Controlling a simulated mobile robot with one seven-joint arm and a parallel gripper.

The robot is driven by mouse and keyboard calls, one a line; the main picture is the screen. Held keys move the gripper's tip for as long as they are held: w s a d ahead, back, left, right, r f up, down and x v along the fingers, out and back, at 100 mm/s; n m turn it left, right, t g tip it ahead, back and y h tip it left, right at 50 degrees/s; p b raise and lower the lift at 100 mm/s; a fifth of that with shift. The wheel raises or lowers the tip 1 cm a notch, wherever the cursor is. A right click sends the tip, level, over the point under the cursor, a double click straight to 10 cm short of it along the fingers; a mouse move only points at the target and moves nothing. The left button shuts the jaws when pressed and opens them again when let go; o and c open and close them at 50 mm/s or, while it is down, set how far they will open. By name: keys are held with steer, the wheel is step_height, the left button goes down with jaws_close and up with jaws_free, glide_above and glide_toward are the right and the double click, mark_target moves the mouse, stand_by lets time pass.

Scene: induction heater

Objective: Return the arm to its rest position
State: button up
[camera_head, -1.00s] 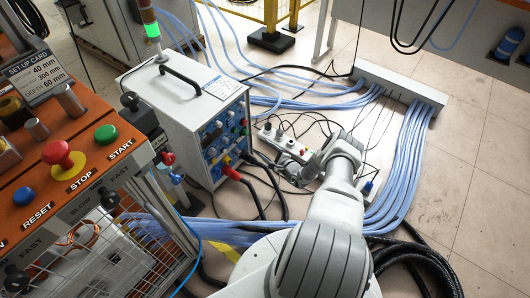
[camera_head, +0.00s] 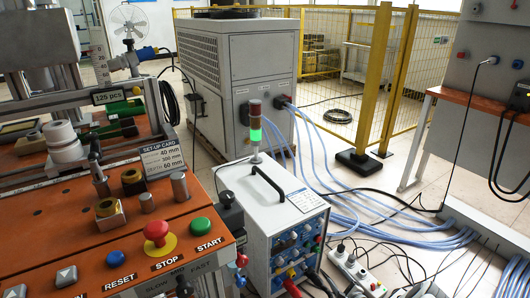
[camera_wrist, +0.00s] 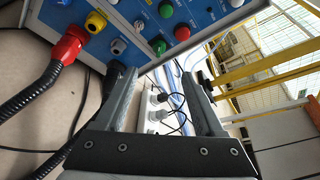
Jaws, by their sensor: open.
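My gripper (camera_wrist: 166,105) shows in the wrist view with its two fingers spread apart and nothing held between them. Past its fingers the wrist view shows the blue front panel of the white heater unit (camera_wrist: 150,22), with a red plug (camera_wrist: 68,50) and coloured knobs. A power strip (camera_wrist: 158,112) lies on the floor beyond the gap between the fingers. In the head view the white heater unit (camera_head: 262,200) stands at the centre, and my gripper is not clearly visible there.
An orange control bench (camera_head: 70,235) with buttons is at the left. A large grey chiller cabinet (camera_head: 245,70) stands behind the heater unit. Pale blue cables (camera_head: 345,215) and a power strip (camera_head: 355,268) lie across the floor at the right. A yellow fence (camera_head: 375,75) is behind.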

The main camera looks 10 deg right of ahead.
steer(key=w+a+r+n+g+y, duration=0.1)
steer(key=w+a+r+n+y, duration=0.25)
steer(key=r, duration=0.65)
steer(key=w+a+r+n+g+y, duration=0.25)
steer(key=a+r+n, duration=0.25)
steer(key=r, duration=0.4)
steer(key=s+a+r+n+g+y, duration=0.1)
steer(key=s+a+r+n+g, duration=0.2)
steer(key=a+r, duration=0.5)
steer(key=s+a+r+n+g+y, duration=0.1)
steer(key=a+r+n+g, duration=0.3)
steer(key=r, duration=0.8)
steer(key=s+a+r+n+g+h, duration=0.1)
steer(key=s+a+r+n+h, duration=0.2)
steer(key=s+r, duration=0.45)
steer(key=s+a+r+n+h, duration=0.2)
steer(key=s+a+r+n, duration=0.15)
steer(key=s+r, duration=0.45)
steer(key=s+d+r+n+t+h, duration=0.1)
steer(key=s+d+r+h, duration=0.15)
steer(key=s, duration=0.75)
steer(key=s+d+r+n+t+h, duration=0.1)
steer(key=s+r+n+t+h, duration=0.15)
steer(key=s, duration=0.65)
step_height(320, 180, up, 25)
steer(key=g+p, duration=0.1)
steer(key=p, duration=2.5)
steer(key=shift+s+a+m, duration=0.15)
steer(key=shift+a+m, duration=0.1)
steer(key=shift+m, duration=0.1)
